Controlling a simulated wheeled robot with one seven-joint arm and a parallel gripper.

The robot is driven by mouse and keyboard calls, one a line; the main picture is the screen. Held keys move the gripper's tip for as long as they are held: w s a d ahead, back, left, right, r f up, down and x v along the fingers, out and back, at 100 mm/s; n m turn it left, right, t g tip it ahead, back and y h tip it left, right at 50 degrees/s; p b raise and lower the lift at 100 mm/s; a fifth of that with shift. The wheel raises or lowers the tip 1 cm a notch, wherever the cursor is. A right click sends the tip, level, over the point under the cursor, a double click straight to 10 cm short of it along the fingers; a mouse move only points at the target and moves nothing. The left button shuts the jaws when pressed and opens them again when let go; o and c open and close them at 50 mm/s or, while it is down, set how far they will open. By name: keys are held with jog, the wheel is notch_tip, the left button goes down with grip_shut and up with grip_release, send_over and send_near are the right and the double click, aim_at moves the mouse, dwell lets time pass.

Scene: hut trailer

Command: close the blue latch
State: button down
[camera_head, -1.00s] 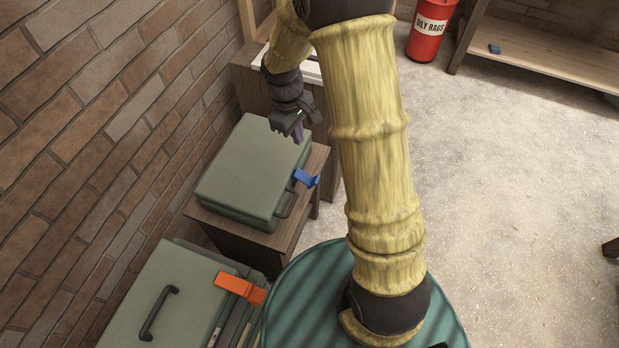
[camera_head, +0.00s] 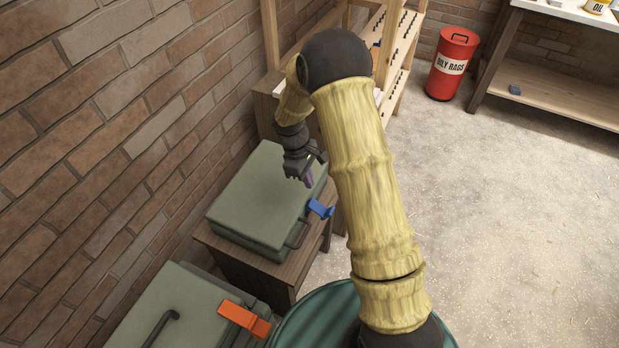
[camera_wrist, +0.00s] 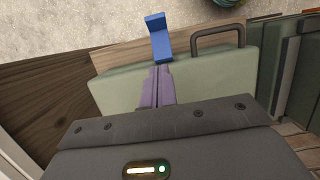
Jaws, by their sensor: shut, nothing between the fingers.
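The blue latch (camera_head: 320,209) is on the front edge of a grey-green case (camera_head: 262,195), beside the case's dark handle (camera_head: 297,235). It sticks outward from the edge. My gripper (camera_head: 308,178) is shut and empty, above the case lid and a little behind the latch. In the wrist view, the purple fingertips (camera_wrist: 160,72) are together and point at the blue latch (camera_wrist: 157,38). They overlap its lower end there, and I cannot tell whether they touch it. The case (camera_wrist: 215,75) and its handle (camera_wrist: 218,38) also show there.
The case stands on a wooden cabinet (camera_head: 245,262) against the brick wall. A second case (camera_head: 185,312) with an orange latch (camera_head: 244,318) is nearer, beside a teal round top (camera_head: 318,318). A red bin (camera_head: 452,66) stands far back. The floor at right is clear.

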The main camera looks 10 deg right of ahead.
send_near(326, 212)
jog(key=f, duration=0.1)
jog(key=w+a+f, duration=0.1)
jog(key=shift+w+a+f, duration=0.1)
jog(key=shift+a+f, duration=0.15)
jog(key=shift+a, duration=0.1)
jog(key=shift+s+d+f+p, duration=0.2)
jog(key=shift+s+d+f, duration=0.2)
jog(key=shift+d+f, duration=0.2)
jog(key=shift+s+d+f+p, duration=0.15)
jog(key=shift+s+d+f, duration=0.25)
jog(key=shift+d+f, duration=0.15)
jog(key=shift+s+d+f, duration=0.25)
jog(key=shift+d, duration=0.1)
jog(key=shift+w+a, duration=0.1)
